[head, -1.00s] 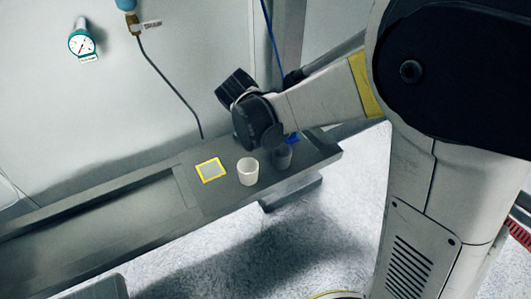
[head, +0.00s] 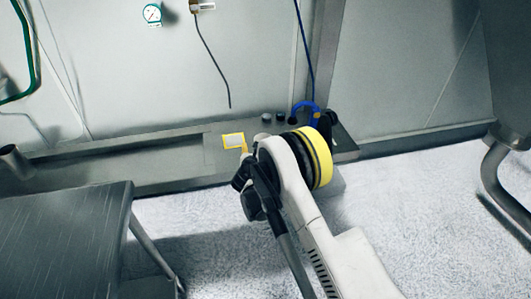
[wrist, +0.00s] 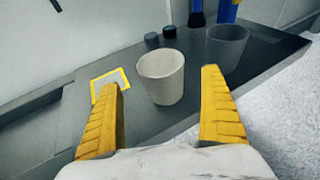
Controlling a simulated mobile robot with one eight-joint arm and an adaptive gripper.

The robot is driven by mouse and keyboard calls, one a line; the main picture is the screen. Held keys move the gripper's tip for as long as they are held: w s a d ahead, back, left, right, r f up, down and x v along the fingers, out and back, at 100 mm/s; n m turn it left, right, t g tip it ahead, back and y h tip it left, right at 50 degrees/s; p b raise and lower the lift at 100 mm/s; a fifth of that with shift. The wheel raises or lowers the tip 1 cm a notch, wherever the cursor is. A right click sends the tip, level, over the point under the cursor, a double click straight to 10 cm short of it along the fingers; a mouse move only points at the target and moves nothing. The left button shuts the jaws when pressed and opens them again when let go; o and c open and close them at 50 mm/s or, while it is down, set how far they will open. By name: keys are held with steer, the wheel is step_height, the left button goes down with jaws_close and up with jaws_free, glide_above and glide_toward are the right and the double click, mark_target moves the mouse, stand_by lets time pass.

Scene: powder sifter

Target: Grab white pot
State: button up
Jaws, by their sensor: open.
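The white pot (wrist: 161,82) stands upright on the grey bench, in the middle of the wrist view. In the head view it is mostly hidden by my arm. My gripper (wrist: 158,79) is open, with one yellow finger on each side of the pot in the picture. Clear gaps show between the pot and both fingers, and nothing is held. How far the pot is from the fingertips in depth, I cannot tell. In the head view my gripper (head: 244,150) is low over the bench's front edge.
A dark grey translucent pot (wrist: 227,48) stands to the right of the white pot. A yellow-framed plate (wrist: 110,84) lies to its left. Two dark knobs (wrist: 160,36) and a blue post (wrist: 228,10) are behind. The wall (head: 250,60) rises behind the bench.

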steer(key=b+x, duration=0.3)
steer(key=x, duration=0.3)
steer(key=shift+w+d, duration=0.2)
steer(key=shift+w, duration=0.05)
steer(key=shift+w+r, duration=0.1)
steer(key=shift+w, duration=0.15)
steer(key=c, duration=1.3)
